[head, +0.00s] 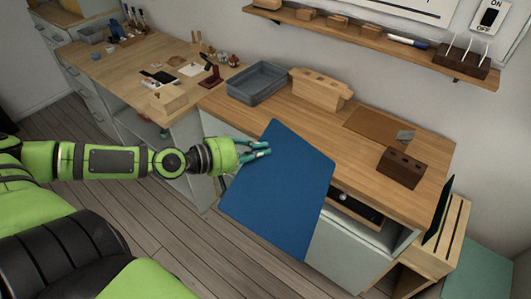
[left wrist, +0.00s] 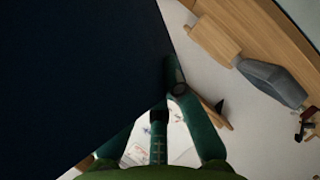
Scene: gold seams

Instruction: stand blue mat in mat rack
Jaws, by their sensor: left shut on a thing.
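The blue mat (head: 282,190) hangs in the air in front of the workbench, tilted, its flat face toward the head camera. My left gripper (head: 262,149) is shut on the mat's upper left edge. In the left wrist view the mat (left wrist: 75,75) looks nearly black and fills the left half, against the fingers (left wrist: 168,95). The slatted wooden mat rack (head: 452,238) stands on the floor at the right end of the workbench. A dark mat (head: 439,210) stands upright at its left side. My right gripper is not in view.
The wooden workbench (head: 290,118) carries a grey tray (head: 258,83), a wooden block with holes (head: 320,88) and a dark holed block (head: 401,167). An open drawer (head: 355,208) shows behind the blue mat. A green mat (head: 480,272) lies at the lower right.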

